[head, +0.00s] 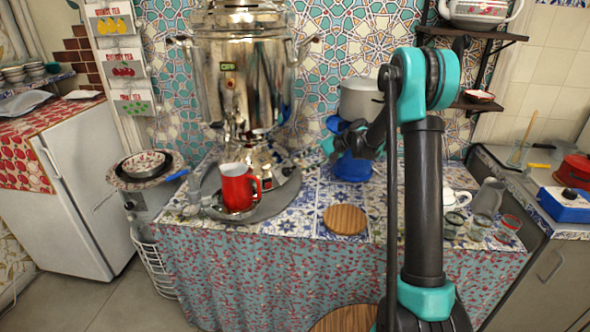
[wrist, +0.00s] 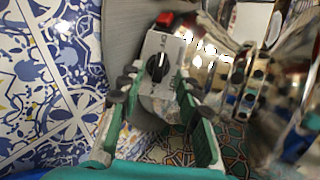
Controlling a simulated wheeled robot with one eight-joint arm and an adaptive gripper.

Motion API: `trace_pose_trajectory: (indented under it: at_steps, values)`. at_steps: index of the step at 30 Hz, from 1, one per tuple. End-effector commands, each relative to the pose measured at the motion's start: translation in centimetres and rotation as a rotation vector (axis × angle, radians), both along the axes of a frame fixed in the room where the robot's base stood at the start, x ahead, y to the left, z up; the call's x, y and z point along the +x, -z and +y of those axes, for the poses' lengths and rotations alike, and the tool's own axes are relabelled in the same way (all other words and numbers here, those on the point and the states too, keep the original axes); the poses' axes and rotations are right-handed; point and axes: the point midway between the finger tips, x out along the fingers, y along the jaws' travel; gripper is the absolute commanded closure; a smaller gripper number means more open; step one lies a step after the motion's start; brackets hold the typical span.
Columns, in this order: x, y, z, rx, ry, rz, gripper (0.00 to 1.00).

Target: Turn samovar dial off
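The shiny metal samovar (head: 240,75) stands at the back of the tiled table in the head view. In the wrist view, a black dial (wrist: 158,66) sits on a grey panel with small markings; I cannot read its setting. A red part (wrist: 165,19) is just beyond the panel. My gripper (wrist: 157,88) is open, its two green, dark-tipped fingers on either side of the panel's near part, with the dial between or just beyond the tips. I cannot tell whether they touch anything. In the head view my gripper (head: 345,142) is right of the samovar's base, its fingertips unclear.
A red mug (head: 238,187) stands in front of the samovar on a round grey tray (head: 275,205). A grey pot (head: 360,99) is behind my gripper. A wooden round board (head: 345,219) lies on the table front. Glasses and a white teapot (head: 455,198) are at the right.

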Motion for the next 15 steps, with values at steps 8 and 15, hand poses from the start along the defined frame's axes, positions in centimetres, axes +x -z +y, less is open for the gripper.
trace_pose_trajectory:
  at_steps: [8,15]
  values:
    - [-0.2,-2.7,-3.8,0.0,0.001,0.0,0.66]
    - [-0.3,-3.4,-4.7,0.0,-0.001,-0.001,0.66]
